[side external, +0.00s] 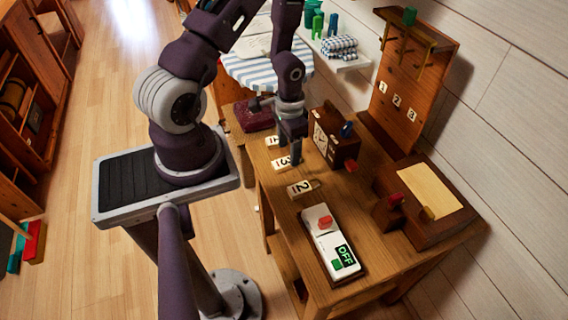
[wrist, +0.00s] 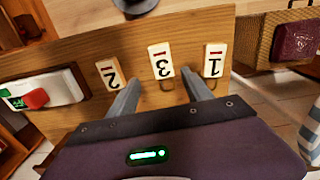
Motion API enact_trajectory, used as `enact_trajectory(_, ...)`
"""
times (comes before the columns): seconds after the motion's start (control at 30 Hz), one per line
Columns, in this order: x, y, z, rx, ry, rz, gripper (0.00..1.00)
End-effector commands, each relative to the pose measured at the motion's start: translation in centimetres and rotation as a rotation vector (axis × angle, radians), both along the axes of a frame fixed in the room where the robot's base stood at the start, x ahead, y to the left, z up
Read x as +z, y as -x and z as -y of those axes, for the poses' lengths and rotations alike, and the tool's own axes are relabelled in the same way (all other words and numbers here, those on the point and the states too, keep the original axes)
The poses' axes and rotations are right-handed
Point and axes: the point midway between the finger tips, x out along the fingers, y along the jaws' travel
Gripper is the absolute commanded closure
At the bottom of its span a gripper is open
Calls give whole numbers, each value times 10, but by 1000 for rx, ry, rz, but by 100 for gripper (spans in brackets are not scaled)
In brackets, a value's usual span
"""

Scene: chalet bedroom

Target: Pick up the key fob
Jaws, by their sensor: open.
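Several numbered cream tags with ring loops, which look like key fobs, lie on the wooden table. Fob 3 (side external: 281,164) is in the middle, fob 1 (side external: 271,142) on one side and fob 2 (side external: 300,188) on the other. They also show in the wrist view as fob 3 (wrist: 161,60), fob 1 (wrist: 213,60) and fob 2 (wrist: 109,73). My gripper (side external: 294,152) points down beside fob 3. In the wrist view my gripper (wrist: 162,84) is open, its fingers apart with fob 3 and its ring lined up between them. Nothing is held.
A white panel (side external: 318,224) with a red switch and an OFF display lies near the front. A wooden calendar box (side external: 333,140), a brown box (side external: 410,195) and a hook board (side external: 403,85) numbered 1, 2, 3 stand behind. A dark red case (side external: 253,115) lies beyond.

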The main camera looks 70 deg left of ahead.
Motion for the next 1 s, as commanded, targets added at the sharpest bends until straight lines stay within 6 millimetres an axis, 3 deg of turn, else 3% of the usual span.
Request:
enact_trajectory(0.23, -43, 0, -6, 0, 0, -3, 42)
enact_trajectory(0.47, -47, -1, -7, 0, -1, 0, 42)
enact_trajectory(0.5, -47, -1, -7, 0, -1, 0, 44)
enact_trajectory(0.8, -47, -1, -6, 0, -1, 0, 100)
enact_trajectory(1.0, -46, -1, -6, 0, -1, 0, 100)
